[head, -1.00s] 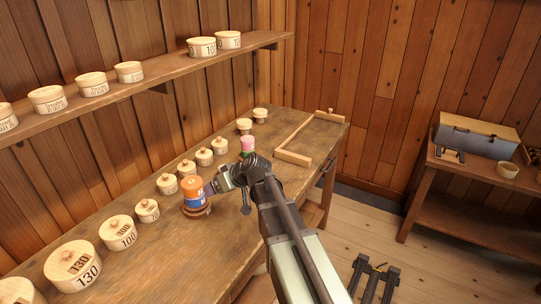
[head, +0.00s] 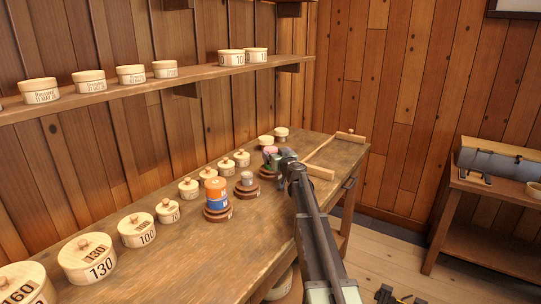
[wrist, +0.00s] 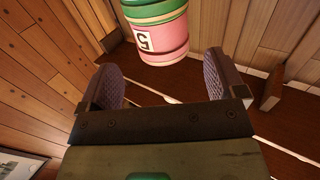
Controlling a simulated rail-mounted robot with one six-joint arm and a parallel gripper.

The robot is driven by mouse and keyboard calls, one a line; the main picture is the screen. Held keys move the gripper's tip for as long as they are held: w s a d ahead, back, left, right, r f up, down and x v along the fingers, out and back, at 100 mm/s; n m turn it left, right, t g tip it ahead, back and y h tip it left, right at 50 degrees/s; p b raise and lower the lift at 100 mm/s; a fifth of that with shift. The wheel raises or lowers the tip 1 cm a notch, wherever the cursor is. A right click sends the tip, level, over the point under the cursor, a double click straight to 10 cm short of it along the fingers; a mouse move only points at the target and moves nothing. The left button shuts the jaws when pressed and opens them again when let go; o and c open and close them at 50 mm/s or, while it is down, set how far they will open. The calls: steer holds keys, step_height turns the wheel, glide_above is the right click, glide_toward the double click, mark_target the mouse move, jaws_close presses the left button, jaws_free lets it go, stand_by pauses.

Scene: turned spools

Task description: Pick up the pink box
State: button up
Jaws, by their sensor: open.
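The pink box (wrist: 163,38) is a small round box, pink with green bands and a white label with a 5. In the wrist view it is at the top, just beyond and between the two fingertips of my gripper (wrist: 165,76), which is open and empty. In the head view the pink box (head: 269,151) is at the far part of the bench, partly hidden by my gripper (head: 276,158), above a dark round wooden stand (head: 265,174). I cannot tell whether the fingers touch it.
An orange and blue box (head: 216,190) and a small grey-topped box (head: 247,179) stand on round wooden stands nearer on the bench (head: 190,262). Several pale lidded boxes line the back. A wooden rail (head: 318,173) lies at the bench's far end. A shelf (head: 110,93) runs above.

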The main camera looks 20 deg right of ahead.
mark_target(273, 151)
steer(key=w, duration=0.5)
steer(key=shift+w+a+r, duration=0.1)
steer(key=shift+r, duration=0.05)
steer(key=c, duration=1)
step_height(273, 151, up, 20)
steer(key=p, duration=2)
steer(key=shift+r+p, duration=0.2)
steer(key=shift+p, duration=0.1)
